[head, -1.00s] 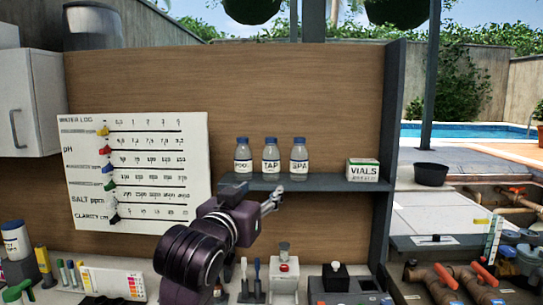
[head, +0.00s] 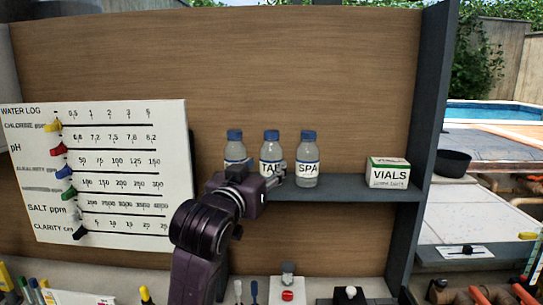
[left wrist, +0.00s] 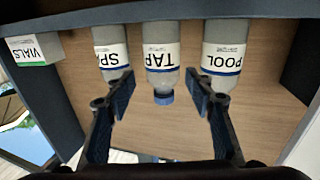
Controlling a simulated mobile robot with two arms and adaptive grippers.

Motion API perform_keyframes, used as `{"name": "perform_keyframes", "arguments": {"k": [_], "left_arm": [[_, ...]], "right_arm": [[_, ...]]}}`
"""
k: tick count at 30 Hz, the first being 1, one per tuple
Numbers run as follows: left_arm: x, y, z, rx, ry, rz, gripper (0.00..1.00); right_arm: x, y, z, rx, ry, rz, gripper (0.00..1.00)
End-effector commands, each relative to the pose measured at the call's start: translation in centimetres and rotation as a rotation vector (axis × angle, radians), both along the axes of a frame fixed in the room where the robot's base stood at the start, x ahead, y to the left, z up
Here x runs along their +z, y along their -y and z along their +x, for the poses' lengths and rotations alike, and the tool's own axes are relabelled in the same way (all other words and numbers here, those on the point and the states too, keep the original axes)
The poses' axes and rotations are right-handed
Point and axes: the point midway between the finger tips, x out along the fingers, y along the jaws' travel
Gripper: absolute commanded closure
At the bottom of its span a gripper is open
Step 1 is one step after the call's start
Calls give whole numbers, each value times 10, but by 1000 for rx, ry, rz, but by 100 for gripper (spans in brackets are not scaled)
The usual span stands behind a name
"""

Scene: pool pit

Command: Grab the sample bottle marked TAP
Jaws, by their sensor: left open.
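The bottle marked TAP (head: 270,150) is clear with a blue cap and a white label. It stands upright on the dark shelf (head: 340,188), between the SPA bottle (head: 308,160) and the POOL bottle (head: 235,150). The left wrist view is upside down. There the TAP bottle (left wrist: 161,60) lies between the two spread fingers of my left gripper (left wrist: 159,80), with nothing held. I cannot tell how far the fingertips are from it. My right gripper is not in view.
The SPA bottle (left wrist: 112,50) and the POOL bottle (left wrist: 224,55) stand close on either side. A VIALS box (head: 388,172) sits at the shelf's right end by the upright panel (head: 418,140). A water log board (head: 110,170) is at the left.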

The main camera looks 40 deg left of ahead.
Motion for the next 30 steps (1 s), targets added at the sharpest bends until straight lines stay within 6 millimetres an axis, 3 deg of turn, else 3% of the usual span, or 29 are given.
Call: {"name": "perform_keyframes", "arguments": {"k": [5, 15, 23, 30], "left_arm": [[1, -5, 9, 1, -3, -1, 51], [2, -26, 47, 0, -1, 0, 51], [1, -27, 50, -1, 0, 1, 51], [1, -27, 50, -1, 0, 1, 75]], "right_arm": [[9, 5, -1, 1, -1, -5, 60], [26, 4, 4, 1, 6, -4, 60], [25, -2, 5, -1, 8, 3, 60], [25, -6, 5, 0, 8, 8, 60]]}}
